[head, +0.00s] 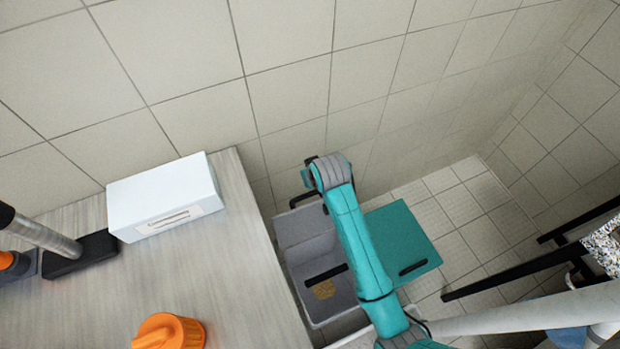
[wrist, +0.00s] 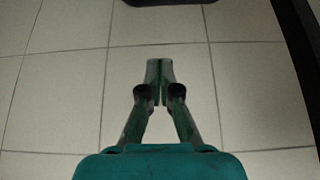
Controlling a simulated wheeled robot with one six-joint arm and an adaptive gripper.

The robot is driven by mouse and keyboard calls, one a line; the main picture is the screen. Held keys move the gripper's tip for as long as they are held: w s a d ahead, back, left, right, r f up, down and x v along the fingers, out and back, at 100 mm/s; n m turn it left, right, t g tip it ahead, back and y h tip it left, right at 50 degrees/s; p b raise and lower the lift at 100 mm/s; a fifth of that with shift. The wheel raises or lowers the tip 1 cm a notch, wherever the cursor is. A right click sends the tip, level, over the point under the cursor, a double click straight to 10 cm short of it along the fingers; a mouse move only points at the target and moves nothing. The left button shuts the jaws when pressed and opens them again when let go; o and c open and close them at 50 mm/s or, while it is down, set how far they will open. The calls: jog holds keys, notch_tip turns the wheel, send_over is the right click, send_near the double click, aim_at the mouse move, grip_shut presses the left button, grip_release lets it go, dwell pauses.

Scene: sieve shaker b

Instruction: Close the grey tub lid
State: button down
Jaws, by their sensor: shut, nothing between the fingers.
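The grey tub (head: 339,303) stands low on the floor right of the counter, partly hidden behind my teal arm. Its inside shows, with a dark bar across it and a small brown patch at the bottom. A lighter grey panel (head: 300,226) at its back looks like the raised lid; my arm hides part of it, so its exact angle is unclear. My gripper (wrist: 159,70) is shut and empty in the wrist view, in front of plain tiles. In the head view my wrist is at the far side of the tub, above the panel; the fingertips cannot be made out there.
A teal tub (head: 400,243) with a flat closed top and black handle stands right of the grey one. The counter (head: 240,275) at left carries a white box (head: 165,196) and an orange object (head: 170,331). A tiled wall (head: 290,85) rises close behind. Black bars (head: 520,271) stand at right.

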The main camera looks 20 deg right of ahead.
jog(key=x, duration=0.8)
jog(key=shift+s+f, duration=0.15)
jog(key=shift+s, duration=0.9)
jog(key=shift+s+f, duration=0.1)
jog(key=shift+s, duration=0.9)
